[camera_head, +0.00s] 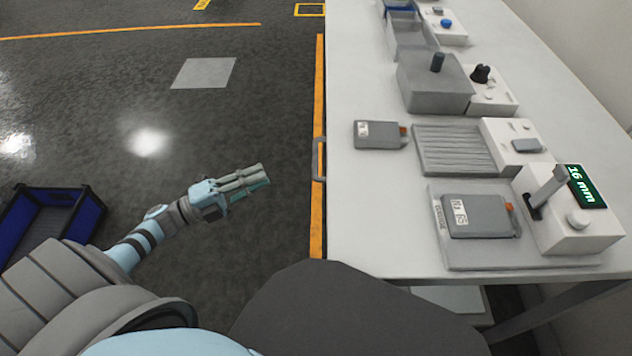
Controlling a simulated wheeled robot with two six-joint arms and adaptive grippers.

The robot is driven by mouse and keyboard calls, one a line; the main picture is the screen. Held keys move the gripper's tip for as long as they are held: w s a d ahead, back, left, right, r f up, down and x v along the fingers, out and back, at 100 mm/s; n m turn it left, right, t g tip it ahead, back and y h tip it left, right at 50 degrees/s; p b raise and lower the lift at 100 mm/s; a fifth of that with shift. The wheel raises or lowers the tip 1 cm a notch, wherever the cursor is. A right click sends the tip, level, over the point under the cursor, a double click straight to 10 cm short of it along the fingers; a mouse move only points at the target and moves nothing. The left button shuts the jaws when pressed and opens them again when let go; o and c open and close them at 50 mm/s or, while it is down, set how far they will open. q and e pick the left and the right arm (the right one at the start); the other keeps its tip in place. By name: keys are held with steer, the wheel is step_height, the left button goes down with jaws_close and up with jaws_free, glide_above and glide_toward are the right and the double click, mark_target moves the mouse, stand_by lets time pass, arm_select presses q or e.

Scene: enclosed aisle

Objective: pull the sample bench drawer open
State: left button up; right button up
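The sample bench (365,215) is the long white bench on the right. A grey bar handle (317,160) stands out from its left edge, and it appears to belong to the drawer. The drawer front is hidden below the bench top from this angle, and I see no gap at the edge. My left gripper (262,180) is over the floor to the left of the handle, apart from it and pointing right toward the bench. It holds nothing that I can see, and the spacing of its fingers is unclear. My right gripper is out of view.
On the bench are a grey device (380,135), a ribbed plate (455,150), a labelled device (478,216) on a tray, a display box (575,225) reading "16 mm", and grey bins (410,35). A blue crate (50,225) stands at left. The floor beside the bench is clear.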

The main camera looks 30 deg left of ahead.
mark_target(315, 152)
arm_select(q)
steer(key=x, duration=1.4)
steer(key=shift+s+d+r, duration=0.1)
steer(key=shift+d+r, duration=0.3)
jaws_close()
